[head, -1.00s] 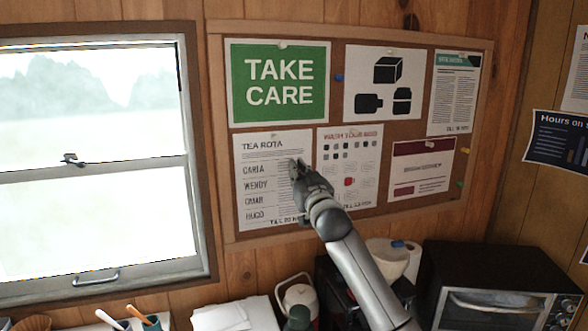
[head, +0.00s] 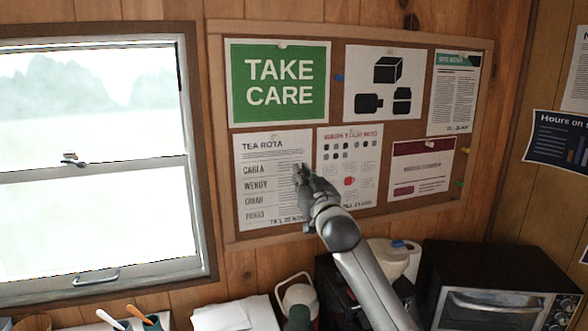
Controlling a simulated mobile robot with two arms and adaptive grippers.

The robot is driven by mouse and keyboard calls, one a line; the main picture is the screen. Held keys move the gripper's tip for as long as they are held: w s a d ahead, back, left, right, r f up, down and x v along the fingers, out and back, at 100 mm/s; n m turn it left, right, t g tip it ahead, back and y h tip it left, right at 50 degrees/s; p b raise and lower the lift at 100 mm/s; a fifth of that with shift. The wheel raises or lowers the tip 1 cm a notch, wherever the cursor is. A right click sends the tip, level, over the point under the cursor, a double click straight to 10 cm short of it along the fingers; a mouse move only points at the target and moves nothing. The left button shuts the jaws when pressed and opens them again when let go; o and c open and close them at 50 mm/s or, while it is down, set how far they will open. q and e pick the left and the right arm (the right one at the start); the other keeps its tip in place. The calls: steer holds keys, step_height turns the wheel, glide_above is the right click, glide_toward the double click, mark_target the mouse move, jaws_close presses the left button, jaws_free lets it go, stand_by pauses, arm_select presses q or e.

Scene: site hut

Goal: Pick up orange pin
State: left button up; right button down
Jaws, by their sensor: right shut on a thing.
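My right gripper (head: 300,172) is in front of the cork board (head: 418,137), over the right edge of the Tea Rota sheet (head: 262,190). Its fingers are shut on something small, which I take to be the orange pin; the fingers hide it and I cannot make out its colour. No other pin in view is clearly orange. A yellow pin (head: 461,155) sits at the right of the board. My left gripper is not in view.
A blue pin (head: 339,78) and a green pin (head: 459,183) are also on the board. Several posters hang there. Below stand a toaster oven (head: 500,285), a white roll (head: 397,258), folded white cloth or paper (head: 235,316) and an orange-handled brush (head: 137,314). A window (head: 90,170) is at left.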

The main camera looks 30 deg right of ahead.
steer(key=shift+s, duration=0.1)
steer(key=shift+s+a+r+p, duration=0.2)
steer(key=shift+s+r+p, duration=0.25)
steer(key=shift+s, duration=0.35)
steer(key=shift+s+a+r+p, duration=0.2)
steer(key=shift+s+r+p, duration=0.3)
steer(key=shift+s, duration=0.3)
steer(key=shift+s+a+r+p, duration=0.2)
steer(key=shift+s+r+p, duration=0.25)
steer(key=shift+s, duration=0.35)
